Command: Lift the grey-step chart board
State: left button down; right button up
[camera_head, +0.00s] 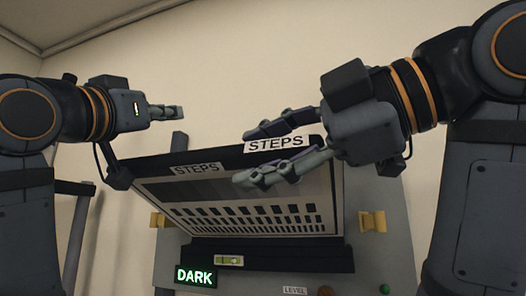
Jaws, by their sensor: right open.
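The grey-step chart board (240,193) is a pale board with a dark top edge, a STEPS label, a band of grey steps and rows of dark blocks. It stands a little tilted in the picture above a dark ledge (265,255). My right gripper (255,156) is open, its two fingers spread in front of the board's upper right part and hiding some of it. I cannot tell whether they touch it. My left gripper (170,112) is above and left of the board, apart from it. Its fingers show edge-on, so their opening is unclear.
A grey panel (388,255) stands behind the board, with yellow brackets (373,221) at its sides. Another STEPS label (276,143) shows between my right fingers. Below are a lit DARK sign (195,276), a bubble level (229,261), a LEVEL label (294,290) and a green button (385,288).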

grip_shut()
pick_arm(q)
jog(key=shift+s+r, duration=0.1)
jog(key=shift+r, duration=0.55)
jog(key=v, duration=1.2)
